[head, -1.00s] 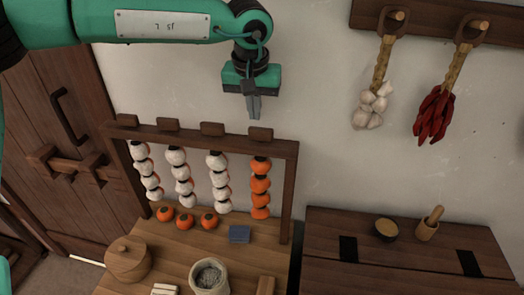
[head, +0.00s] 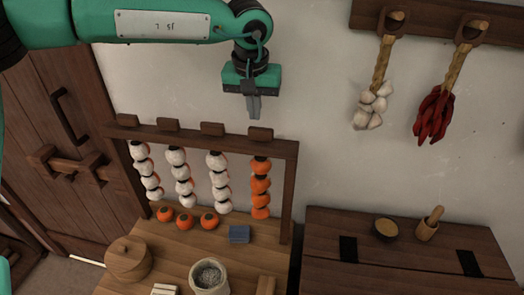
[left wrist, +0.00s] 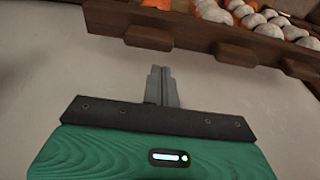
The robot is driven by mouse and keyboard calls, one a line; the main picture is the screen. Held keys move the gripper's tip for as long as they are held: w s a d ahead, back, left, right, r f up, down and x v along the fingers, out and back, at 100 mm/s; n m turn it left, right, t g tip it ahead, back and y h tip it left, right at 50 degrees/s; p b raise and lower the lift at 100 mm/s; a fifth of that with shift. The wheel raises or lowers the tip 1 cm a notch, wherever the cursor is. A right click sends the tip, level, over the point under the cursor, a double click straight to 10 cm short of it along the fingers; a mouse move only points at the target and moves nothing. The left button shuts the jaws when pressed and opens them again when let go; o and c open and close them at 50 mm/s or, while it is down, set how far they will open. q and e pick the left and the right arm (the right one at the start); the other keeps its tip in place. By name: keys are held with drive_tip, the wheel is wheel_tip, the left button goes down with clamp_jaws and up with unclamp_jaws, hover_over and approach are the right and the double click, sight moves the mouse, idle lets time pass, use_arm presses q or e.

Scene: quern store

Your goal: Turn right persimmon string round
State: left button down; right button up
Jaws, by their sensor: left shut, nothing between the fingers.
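The right persimmon string (head: 260,188) hangs from a wooden rack (head: 291,190) in the head view and shows orange fruit with dark gaps. Three other strings to its left show mostly white faces with orange at the edges, such as the one nearest it (head: 219,182). My left gripper (head: 253,117) is above the rack's top bar, near its right end, pointing down. Its fingers are shut and empty, apart from the strings. In the left wrist view the shut fingers (left wrist: 161,84) stand before the wall, with the rack's bar (left wrist: 200,35) beyond. My right gripper is not in view.
Loose persimmons (head: 187,221), a blue block (head: 239,234), a lidded round box (head: 128,259) and a sack (head: 209,276) stand on the table below. Garlic (head: 371,106) and red peppers (head: 434,113) hang at right above a chest (head: 400,262). The wall between is clear.

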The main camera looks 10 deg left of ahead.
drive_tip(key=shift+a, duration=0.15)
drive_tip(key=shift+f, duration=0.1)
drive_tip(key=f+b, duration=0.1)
drive_tip(key=b, duration=0.1)
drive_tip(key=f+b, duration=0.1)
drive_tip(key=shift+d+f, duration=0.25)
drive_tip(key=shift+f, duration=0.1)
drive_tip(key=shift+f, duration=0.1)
idle(0.4)
